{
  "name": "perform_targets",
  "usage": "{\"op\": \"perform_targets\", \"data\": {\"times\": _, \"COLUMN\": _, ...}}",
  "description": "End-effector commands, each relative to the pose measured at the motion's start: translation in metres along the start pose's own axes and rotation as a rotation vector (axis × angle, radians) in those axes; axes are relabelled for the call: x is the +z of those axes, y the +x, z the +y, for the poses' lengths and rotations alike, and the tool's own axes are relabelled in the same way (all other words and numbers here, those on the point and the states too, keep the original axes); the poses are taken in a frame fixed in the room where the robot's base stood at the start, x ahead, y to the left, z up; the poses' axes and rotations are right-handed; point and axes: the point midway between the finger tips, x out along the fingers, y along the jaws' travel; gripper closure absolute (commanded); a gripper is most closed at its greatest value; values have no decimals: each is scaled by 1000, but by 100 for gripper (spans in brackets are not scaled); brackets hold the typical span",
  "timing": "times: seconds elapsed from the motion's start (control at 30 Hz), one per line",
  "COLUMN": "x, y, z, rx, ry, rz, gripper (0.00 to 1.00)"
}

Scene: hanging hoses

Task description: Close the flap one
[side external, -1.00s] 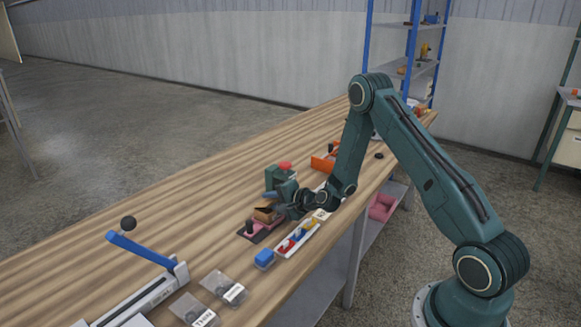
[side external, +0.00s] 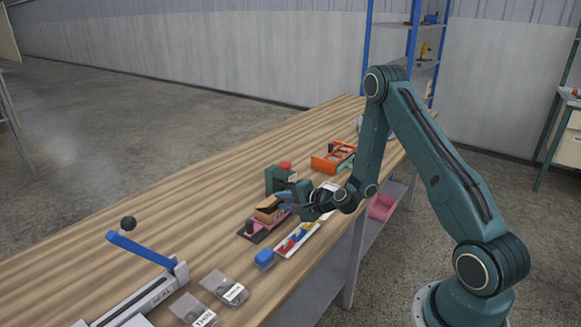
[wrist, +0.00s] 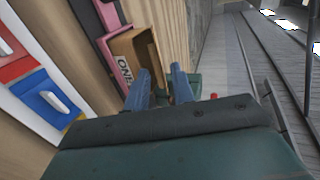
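A small brown cardboard box (side external: 267,212) sits on a dark and pink base (side external: 255,231) on the workbench. In the wrist view, the box (wrist: 149,43) is partly open, and a brown panel lettered "ONE" (wrist: 123,70) shows on its near left side. My gripper (side external: 285,201) is close beside the box on its right. In the wrist view, its two blue fingers (wrist: 163,80) stand apart with nothing held between them. The left fingertip overlaps the box's lower edge in that view; I cannot tell whether it touches.
A green unit with a red button (side external: 282,178) stands just behind the box. An orange bin (side external: 333,157) is further back. The left rear of the bench is clear.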

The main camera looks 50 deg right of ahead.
Motion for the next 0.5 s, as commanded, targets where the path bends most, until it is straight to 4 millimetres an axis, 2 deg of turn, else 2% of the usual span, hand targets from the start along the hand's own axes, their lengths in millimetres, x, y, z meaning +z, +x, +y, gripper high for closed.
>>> {"op": "perform_targets", "data": {"times": 0.2, "x": -1, "y": -19, "z": 0, "rx": 0, "ry": 2, "rz": 1, "gripper": 75}}
{"op": "perform_targets", "data": {"times": 0.5, "x": 0, "y": -27, "z": -1, "rx": -3, "ry": 0, "rz": 1, "gripper": 75}}
